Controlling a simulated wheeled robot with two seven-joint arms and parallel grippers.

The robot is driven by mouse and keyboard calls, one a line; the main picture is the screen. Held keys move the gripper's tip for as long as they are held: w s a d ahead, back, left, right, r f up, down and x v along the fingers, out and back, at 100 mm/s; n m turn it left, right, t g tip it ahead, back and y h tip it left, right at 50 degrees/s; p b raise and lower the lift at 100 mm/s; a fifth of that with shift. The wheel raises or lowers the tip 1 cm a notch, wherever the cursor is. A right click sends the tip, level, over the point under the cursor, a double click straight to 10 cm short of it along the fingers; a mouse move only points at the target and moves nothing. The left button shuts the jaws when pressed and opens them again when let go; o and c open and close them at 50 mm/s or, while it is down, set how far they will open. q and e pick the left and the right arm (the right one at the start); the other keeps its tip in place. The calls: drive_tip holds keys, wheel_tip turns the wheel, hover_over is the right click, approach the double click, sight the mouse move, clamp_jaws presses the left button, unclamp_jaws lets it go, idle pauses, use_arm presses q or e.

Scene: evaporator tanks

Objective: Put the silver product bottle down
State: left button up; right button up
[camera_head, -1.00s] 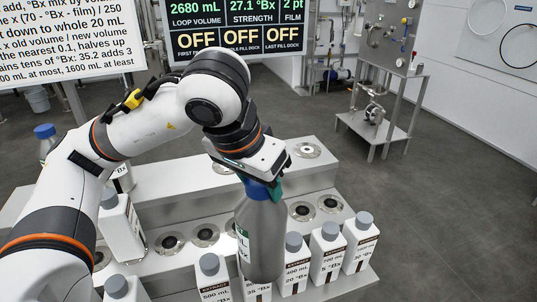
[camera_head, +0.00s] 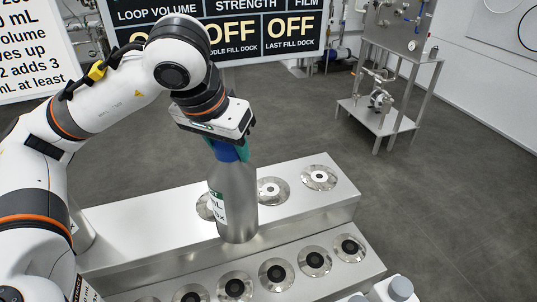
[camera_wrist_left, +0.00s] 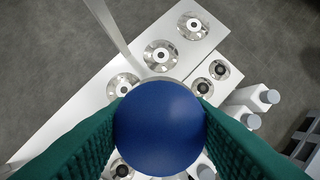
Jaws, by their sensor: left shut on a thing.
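The silver product bottle (camera_head: 236,200) hangs upright from my left gripper (camera_head: 228,150), with a white and green label on its left side. The gripper is shut on its blue cap, and green finger pads press the cap (camera_wrist_left: 158,130) from both sides in the left wrist view. In the head view the bottle stands in front of the upper steel step (camera_head: 300,220) and hides part of a round dock there. I cannot tell whether its base touches anything. My right gripper is not in view.
Round docks (camera_head: 319,178) line the upper step, and several darker docks (camera_head: 277,274) line the lower step. White bottles with grey caps (camera_head: 400,288) stand at the lower right. A steel stand (camera_head: 385,110) is at the back right.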

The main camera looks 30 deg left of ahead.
use_arm(q)
drive_tip(key=w+f+p, duration=0.1)
drive_tip(key=w+p, duration=0.3)
drive_tip(key=w, duration=0.4)
drive_tip(key=w+f+p, duration=0.2)
drive_tip(key=w+p, duration=0.1)
drive_tip(key=w, duration=0.5)
drive_tip(key=shift+w+a+f+p, duration=0.3)
drive_tip(key=shift+w+p, duration=0.05)
drive_tip(key=o, duration=0.9)
drive_tip(key=shift+f, duration=0.1)
drive_tip(key=shift+c, duration=0.2)
drive_tip(key=o, duration=0.4)
drive_tip(key=shift+o, duration=0.2)
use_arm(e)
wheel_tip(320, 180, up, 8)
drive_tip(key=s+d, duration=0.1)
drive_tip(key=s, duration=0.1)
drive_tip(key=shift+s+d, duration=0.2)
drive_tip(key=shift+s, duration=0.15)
